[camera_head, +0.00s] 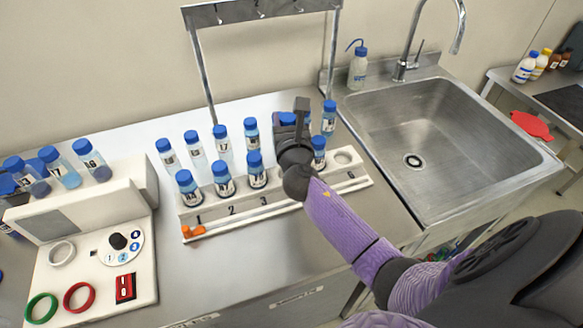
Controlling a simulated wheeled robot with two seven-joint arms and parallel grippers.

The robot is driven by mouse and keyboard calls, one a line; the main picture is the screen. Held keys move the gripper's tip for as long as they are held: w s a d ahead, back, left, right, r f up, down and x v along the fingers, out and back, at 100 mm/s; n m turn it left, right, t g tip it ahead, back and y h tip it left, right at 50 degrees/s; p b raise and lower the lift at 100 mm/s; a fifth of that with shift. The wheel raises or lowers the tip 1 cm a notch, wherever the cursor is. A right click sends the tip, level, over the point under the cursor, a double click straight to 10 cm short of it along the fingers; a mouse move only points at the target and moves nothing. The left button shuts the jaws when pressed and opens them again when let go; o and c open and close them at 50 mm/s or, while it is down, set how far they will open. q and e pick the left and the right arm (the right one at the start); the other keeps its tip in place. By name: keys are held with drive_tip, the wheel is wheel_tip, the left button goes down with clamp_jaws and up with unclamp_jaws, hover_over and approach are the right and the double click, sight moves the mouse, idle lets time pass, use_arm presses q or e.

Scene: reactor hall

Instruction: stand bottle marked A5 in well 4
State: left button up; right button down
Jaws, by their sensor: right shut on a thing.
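The white rack (215,228) stands on the steel counter with numbered wells. Blue-capped bottles stand behind numbers 1 (189,190), 2 (223,181) and 3 (257,171). Another bottle (319,155) stands just right of my right gripper. The well at the right end, by number 6, is empty (343,157). My right gripper (289,122) is over the rack, shut on a bottle; a blue cap shows between its dark parts. The gripper and wrist hide number 4, its well and most of that bottle. I cannot read the A5 mark. My left gripper is out of view.
More blue-capped bottles stand behind the front row, one at the far right (329,118). A white device (95,262) with tilted bottles is at left. A metal frame (262,10) rises behind. The sink (440,125) and wash bottle (358,68) are right. The front counter is mostly clear.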

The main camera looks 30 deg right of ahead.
wheel_tip(320, 180, down, 9)
drive_tip(key=b, duration=0.5)
drive_tip(key=shift+a, duration=0.1)
drive_tip(key=shift+r, duration=0.2)
drive_tip(key=shift+f, duration=0.2)
drive_tip(key=shift+c, duration=1.1)
unclamp_jaws()
drive_tip(key=shift+r, duration=0.1)
